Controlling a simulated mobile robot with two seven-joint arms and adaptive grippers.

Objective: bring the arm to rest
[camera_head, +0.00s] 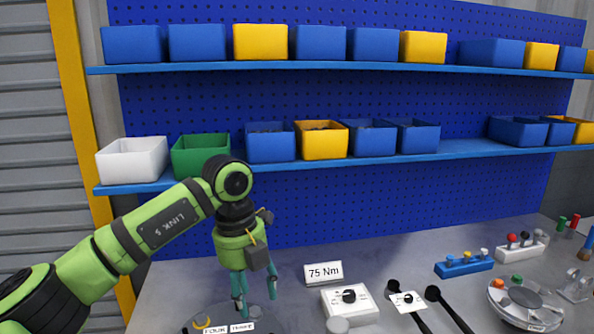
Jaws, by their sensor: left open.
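My left arm comes in from the left, and its green gripper (257,292) points down at the front of the grey bench (400,262). Its two teal fingers are apart, with nothing seen between them. They are above or just behind a dark round plate (196,326) at the bottom edge, which carries small white labels and a yellow hook-shaped mark. I cannot tell if the fingertips touch it. A round light-grey flanged part (525,303) with coloured knobs sits at the right front. My right gripper does not show.
A "75 Nm" sign (323,273) and a white box with a black knob (349,304) stand right of the gripper. Black-handled tools (408,302) and a blue block with pegs (464,264) lie farther right. Two blue shelves (420,157) with bins hang behind.

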